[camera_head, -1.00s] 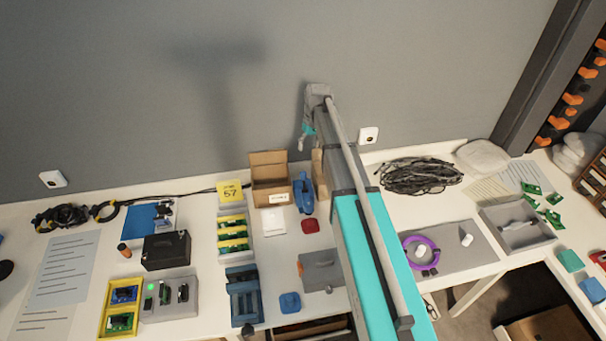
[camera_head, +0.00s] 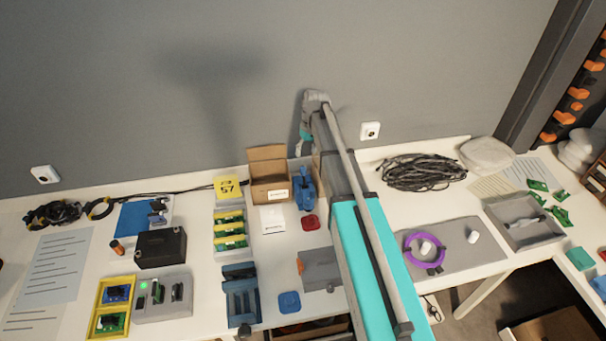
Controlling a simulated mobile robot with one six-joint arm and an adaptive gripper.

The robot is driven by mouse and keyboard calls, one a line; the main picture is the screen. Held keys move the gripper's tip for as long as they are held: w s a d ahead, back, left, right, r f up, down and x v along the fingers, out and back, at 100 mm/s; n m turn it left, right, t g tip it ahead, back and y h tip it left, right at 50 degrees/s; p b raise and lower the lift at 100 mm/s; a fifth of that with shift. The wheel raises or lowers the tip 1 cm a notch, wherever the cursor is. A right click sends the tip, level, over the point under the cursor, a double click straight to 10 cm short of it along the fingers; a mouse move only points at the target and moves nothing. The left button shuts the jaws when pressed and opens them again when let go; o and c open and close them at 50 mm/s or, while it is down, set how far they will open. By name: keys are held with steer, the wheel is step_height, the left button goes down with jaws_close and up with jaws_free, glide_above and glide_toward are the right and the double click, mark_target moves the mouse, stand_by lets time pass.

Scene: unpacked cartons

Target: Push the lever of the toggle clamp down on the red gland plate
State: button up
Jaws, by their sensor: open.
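A small red piece (camera_head: 310,222), which looks like the red gland plate, lies on the white table right of centre. A blue device (camera_head: 305,190) stands just behind it. I cannot make out a toggle clamp or its lever at this size; a small blue-and-grey fixture (camera_head: 157,212) stands on a blue plate at the left. My gripper (camera_head: 301,150) hangs at the far end of my arm, near the wall, behind and above the red piece and apart from it. It is small in view, open, and seems empty.
An open cardboard box (camera_head: 268,178) stands beside the blue device. A grey plate with an orange part (camera_head: 319,268) and a blue block (camera_head: 289,302) lie nearer. A black cable coil (camera_head: 415,172) and a purple ring (camera_head: 410,262) lie right of my arm, which covers part of the table.

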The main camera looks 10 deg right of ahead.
mark_target(304, 167)
steer(key=shift+s+a+f+b, duration=0.1)
steer(key=shift+a+f+b, duration=0.1)
steer(key=shift+f+b, duration=1.15)
steer(key=shift+a+f+b, duration=0.2)
steer(key=shift+f+b, duration=1.1)
steer(key=shift+f, duration=0.15)
steer(key=shift+s+a+f+b, duration=0.1)
steer(key=shift+a+f+b, duration=0.1)
steer(key=shift+f+b, duration=1.15)
jaws_close()
